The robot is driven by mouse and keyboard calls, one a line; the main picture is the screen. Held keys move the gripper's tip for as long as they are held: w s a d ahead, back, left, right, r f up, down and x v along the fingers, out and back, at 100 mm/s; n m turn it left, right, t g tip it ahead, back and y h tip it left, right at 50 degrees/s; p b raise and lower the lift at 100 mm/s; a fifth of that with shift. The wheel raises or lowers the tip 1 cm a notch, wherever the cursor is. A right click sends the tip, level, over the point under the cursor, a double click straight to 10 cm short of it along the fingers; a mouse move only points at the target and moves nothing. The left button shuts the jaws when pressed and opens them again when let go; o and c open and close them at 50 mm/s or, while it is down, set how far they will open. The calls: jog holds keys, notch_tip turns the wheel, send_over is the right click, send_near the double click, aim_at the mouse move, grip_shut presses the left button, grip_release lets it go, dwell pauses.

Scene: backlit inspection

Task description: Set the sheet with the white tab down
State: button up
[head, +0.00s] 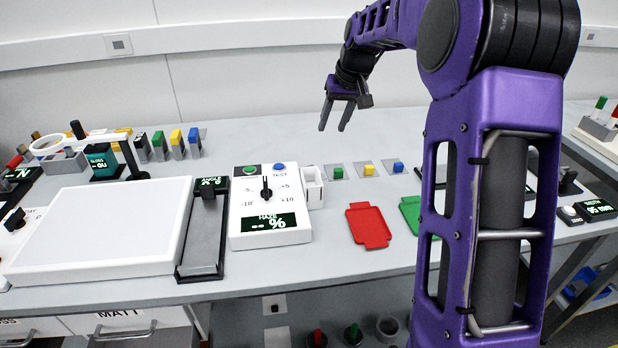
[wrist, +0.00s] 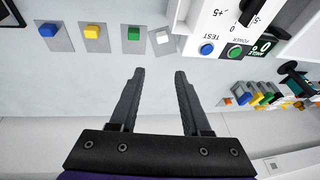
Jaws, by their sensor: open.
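A small white tab (wrist: 162,38) shows in the wrist view on a grey sheet, at the end of a row of similar sheets and close beside the haze meter's white side box. In the head view I cannot make it out; that side box (head: 313,190) seems to hide it. My gripper (head: 334,122) is open and empty, raised above the back of the bench. In the wrist view its fingertips (wrist: 159,72) point toward the white tab, with a gap between.
Sheets with green (head: 338,172), yellow (head: 369,169) and blue (head: 398,167) tabs lie in the row. The haze meter (head: 270,237) stands left of them. A red tray (head: 368,227) and a green tray (head: 411,212) lie in front. A white light panel (head: 100,225) fills the left.

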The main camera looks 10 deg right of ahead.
jog(key=w+f+n, duration=0.1)
jog(key=f, duration=0.2)
jog(key=w+a+f+n+b, duration=0.1)
jog(key=f, duration=0.3)
jog(key=w+a+f+n+b, duration=0.1)
jog(key=f+n, duration=0.1)
jog(key=f, duration=0.2)
jog(key=shift+a+f, duration=0.1)
jog(key=shift+f, duration=0.15)
jog(key=x, duration=0.5)
jog(key=shift+s+a+f+b, duration=0.1)
jog(key=shift+f+b, duration=0.05)
jog(key=shift+b, duration=0.25)
grip_shut()
